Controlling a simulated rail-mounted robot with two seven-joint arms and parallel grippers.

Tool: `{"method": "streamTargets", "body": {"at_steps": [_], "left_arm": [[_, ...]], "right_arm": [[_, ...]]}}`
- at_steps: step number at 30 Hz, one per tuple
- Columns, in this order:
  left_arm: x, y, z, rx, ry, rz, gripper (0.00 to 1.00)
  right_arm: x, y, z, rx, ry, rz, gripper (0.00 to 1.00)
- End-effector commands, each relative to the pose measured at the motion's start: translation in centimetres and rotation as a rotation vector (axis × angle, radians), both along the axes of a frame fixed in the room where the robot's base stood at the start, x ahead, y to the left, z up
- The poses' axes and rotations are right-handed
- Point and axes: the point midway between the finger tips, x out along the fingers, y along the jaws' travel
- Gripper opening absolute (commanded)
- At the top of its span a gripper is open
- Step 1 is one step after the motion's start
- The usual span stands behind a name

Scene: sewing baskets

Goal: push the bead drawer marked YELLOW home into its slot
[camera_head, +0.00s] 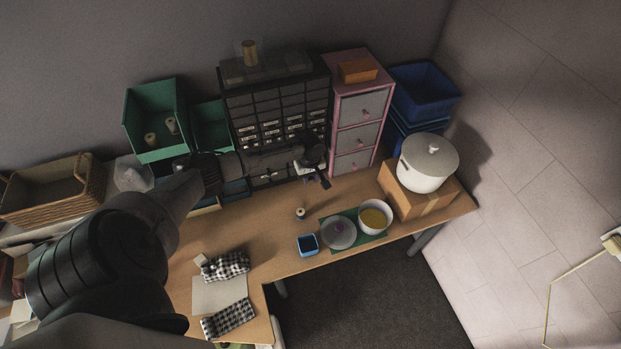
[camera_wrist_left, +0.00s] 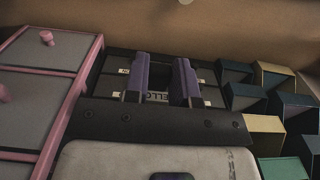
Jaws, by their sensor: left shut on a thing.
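The dark drawer cabinet (camera_head: 275,100) stands against the wall in the head view, with white labels on its lower drawers. My left arm crosses in front of its lower rows, and the left gripper (camera_head: 313,166) is low at its right side, near the pink cabinet. In the left wrist view the two purple-grey fingers (camera_wrist_left: 162,82) stand either side of a label reading "ELLO" in part, on the YELLOW drawer (camera_wrist_left: 157,97). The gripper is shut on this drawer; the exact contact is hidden. How far the drawer stands out cannot be told. My right gripper is out of view.
The pink cabinet (camera_head: 358,113) is close on the right. Green bins (camera_head: 155,118) and small open bins (camera_wrist_left: 265,125) are on the other side. Bare table lies between.

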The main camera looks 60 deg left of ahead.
Motion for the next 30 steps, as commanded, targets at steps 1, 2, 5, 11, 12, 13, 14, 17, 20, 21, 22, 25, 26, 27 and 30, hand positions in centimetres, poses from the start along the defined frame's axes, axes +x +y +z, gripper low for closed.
{"method": "streamTargets", "body": {"at_steps": [1, 2, 5, 11, 12, 13, 14, 17, 20, 21, 22, 25, 26, 27, 30], "left_arm": [[0.1, 0.2, 0.0, 0.001, -0.001, 0.001, 0.00], [0.1, 0.2, 0.0, 0.001, -0.001, 0.001, 0.00], [0.1, 0.5, 0.0, 0.001, -0.001, 0.001, 0.00], [0.2, 1.0, 0.0, 0.000, -0.001, 0.002, 0.00], [0.2, 1.0, 0.0, 0.000, -0.001, 0.001, 0.00], [0.2, 1.1, 0.0, 0.000, -0.001, 0.001, 0.00], [0.2, 1.2, 0.0, 0.000, -0.001, 0.001, 0.00], [0.3, 1.4, 0.0, 0.000, -0.001, 0.001, 0.00], [0.4, 1.6, 0.0, 0.000, -0.001, 0.001, 0.00], [0.4, 1.7, 0.0, 0.000, -0.001, 0.001, 0.00], [0.4, 1.8, 0.0, 0.000, -0.001, 0.002, 0.00], [0.4, 2.0, 0.0, 0.000, 0.000, 0.002, 0.00], [0.4, 2.1, 0.0, 0.000, 0.000, 0.001, 0.00], [0.4, 2.2, 0.0, 0.000, 0.000, 0.001, 0.00], [0.5, 2.4, 0.0, 0.000, 0.000, 0.001, 0.00]], "right_arm": [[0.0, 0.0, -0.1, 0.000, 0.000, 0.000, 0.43], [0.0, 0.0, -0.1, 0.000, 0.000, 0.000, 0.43], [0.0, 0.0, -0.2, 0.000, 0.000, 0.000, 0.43], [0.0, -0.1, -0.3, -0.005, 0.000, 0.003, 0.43], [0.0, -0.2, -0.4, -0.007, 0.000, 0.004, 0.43], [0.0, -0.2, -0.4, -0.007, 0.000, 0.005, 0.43], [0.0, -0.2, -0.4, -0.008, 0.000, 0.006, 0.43], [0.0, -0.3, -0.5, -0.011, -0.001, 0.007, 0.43], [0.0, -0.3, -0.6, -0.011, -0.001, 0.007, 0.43], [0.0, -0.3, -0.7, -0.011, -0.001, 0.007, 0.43], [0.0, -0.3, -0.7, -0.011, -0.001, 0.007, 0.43], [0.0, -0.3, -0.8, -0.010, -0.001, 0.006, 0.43], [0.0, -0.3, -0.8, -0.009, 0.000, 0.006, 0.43], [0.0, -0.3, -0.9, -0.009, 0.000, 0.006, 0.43], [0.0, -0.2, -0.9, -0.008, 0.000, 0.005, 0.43]]}}
